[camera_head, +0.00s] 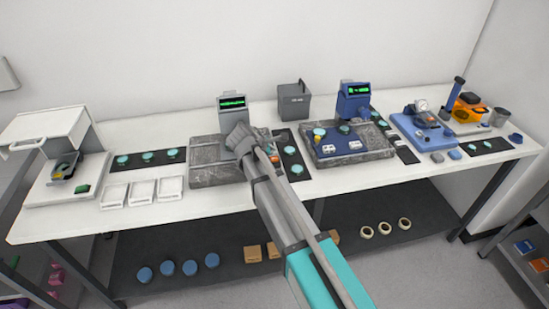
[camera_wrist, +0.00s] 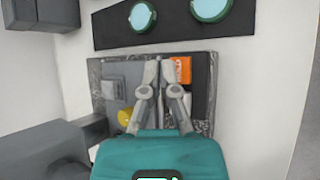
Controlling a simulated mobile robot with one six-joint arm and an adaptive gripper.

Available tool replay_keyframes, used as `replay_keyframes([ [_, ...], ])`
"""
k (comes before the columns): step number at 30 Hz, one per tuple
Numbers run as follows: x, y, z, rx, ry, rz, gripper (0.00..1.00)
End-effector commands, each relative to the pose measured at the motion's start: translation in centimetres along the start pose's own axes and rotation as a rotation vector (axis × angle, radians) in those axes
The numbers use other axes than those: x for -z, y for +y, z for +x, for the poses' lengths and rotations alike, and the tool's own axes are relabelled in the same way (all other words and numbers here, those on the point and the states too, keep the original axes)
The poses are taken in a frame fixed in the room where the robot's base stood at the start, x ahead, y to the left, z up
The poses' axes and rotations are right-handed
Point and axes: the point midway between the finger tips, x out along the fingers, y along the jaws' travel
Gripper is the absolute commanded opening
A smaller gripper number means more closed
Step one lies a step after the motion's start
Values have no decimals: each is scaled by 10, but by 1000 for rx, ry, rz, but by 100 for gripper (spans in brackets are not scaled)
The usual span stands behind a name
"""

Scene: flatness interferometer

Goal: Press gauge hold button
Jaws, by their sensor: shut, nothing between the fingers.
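The left gauge station has a grey granite base (camera_head: 212,177) and a grey display (camera_head: 232,103) with green characters. My gripper (camera_head: 240,140) is over this base and hides much of its top. In the wrist view, my gripper (camera_wrist: 158,72) is shut and empty, with its fingertips in front of the granite plate (camera_wrist: 97,72). An orange part (camera_wrist: 182,69) sits just right of the fingertips, and a yellow round part (camera_wrist: 125,117) sits to their lower left. I cannot tell which part is the hold button, or whether the fingertips touch anything.
A blue gauge station (camera_head: 350,143) with its own display (camera_head: 354,100) stands to the right. A dark mat (camera_head: 284,140) with teal discs lies between the stations. A grey bin (camera_head: 293,101) stands behind. White trays (camera_head: 143,190) lie to the left.

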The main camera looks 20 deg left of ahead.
Motion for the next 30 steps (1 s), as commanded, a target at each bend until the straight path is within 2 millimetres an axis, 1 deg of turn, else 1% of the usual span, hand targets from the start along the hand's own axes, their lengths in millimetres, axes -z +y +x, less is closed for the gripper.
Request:
replay_keyframes([
  [1, -3, 3, -4, 0, 0, 0, 0],
  [6, -10, 10, -13, 0, 0, 0, 0],
  [18, -22, 23, -31, 0, 0, 0, 0],
  [30, -23, 23, -32, 0, 0, 0, 0],
])
